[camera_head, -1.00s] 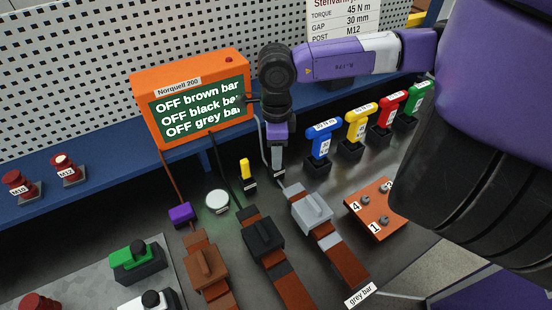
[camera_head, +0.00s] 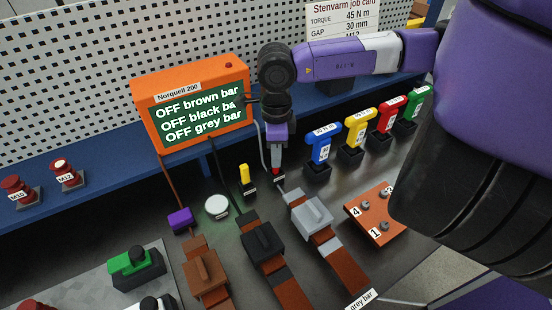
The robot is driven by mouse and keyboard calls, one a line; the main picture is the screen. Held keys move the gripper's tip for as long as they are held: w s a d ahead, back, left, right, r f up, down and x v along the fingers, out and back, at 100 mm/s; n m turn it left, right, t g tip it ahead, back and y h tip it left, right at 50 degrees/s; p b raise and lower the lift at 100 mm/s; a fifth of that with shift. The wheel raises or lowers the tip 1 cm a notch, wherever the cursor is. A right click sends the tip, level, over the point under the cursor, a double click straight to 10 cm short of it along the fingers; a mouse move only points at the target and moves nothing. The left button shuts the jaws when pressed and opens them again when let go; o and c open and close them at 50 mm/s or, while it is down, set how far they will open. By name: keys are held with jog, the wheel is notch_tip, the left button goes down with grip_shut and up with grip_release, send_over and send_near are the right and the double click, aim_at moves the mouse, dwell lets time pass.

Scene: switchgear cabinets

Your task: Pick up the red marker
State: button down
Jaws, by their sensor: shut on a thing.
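My gripper (camera_head: 277,163) points down at the middle of the bench, in front of the right end of the orange meter. Its fingers are shut on the red marker (camera_head: 276,171), of which only a small red part shows at the fingertips. A dark piece shows just below the red; I cannot tell whether the marker is clear of it or of the bench. The fingers hide most of the marker.
A yellow marker (camera_head: 244,174) stands just left. The orange Norquell 200 meter (camera_head: 190,104) is behind, its leads hanging near my gripper. The grey clamp (camera_head: 311,212) is in front; the blue-handled tool (camera_head: 322,146) stands to the right.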

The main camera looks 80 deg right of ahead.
notch_tip(320, 180, up, 19)
jog(key=b, duration=0.2)
jog(key=shift+b, duration=0.35)
jog(key=shift+f, duration=0.15)
